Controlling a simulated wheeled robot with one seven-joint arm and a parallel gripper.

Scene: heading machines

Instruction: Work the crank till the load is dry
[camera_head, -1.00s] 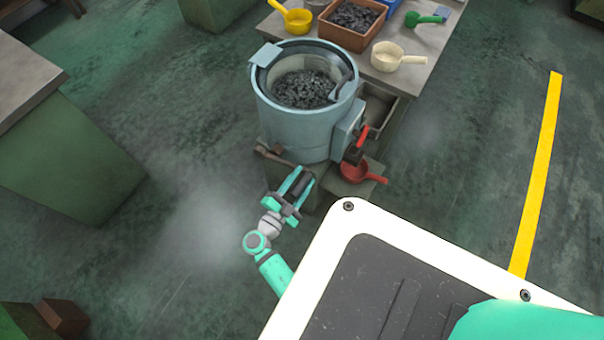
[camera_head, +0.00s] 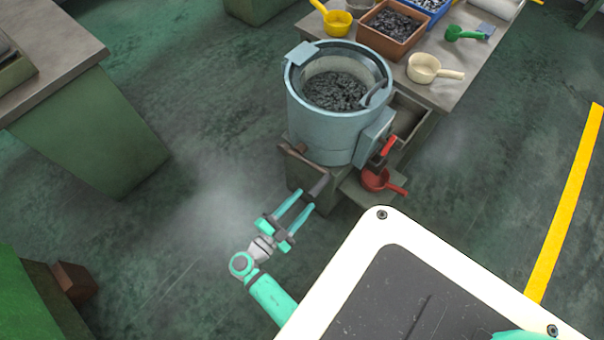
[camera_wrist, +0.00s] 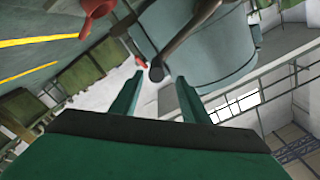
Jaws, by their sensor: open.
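The blue-grey drum machine (camera_head: 335,130) stands with its top open, and a heap of dark wet-looking pieces (camera_head: 335,91) lies in its basket. A dark crank arm (camera_wrist: 187,38) runs across the drum's side in the wrist view and ends in a round dark knob (camera_wrist: 157,74). In the head view the crank by the drum's lower left is small and hard to make out. My gripper (camera_head: 305,199) is open and empty, low at the drum's front left. In the wrist view the knob appears between my fingertips (camera_wrist: 158,80), not clasped; whether they touch is unclear.
A red lever (camera_head: 388,146) sits on the drum's right side, above a red scoop (camera_head: 375,180). The bench behind holds a brown bin (camera_head: 392,30) of dark pieces, a cream scoop (camera_head: 425,68), a yellow scoop (camera_head: 335,20) and a green scoop (camera_head: 462,33).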

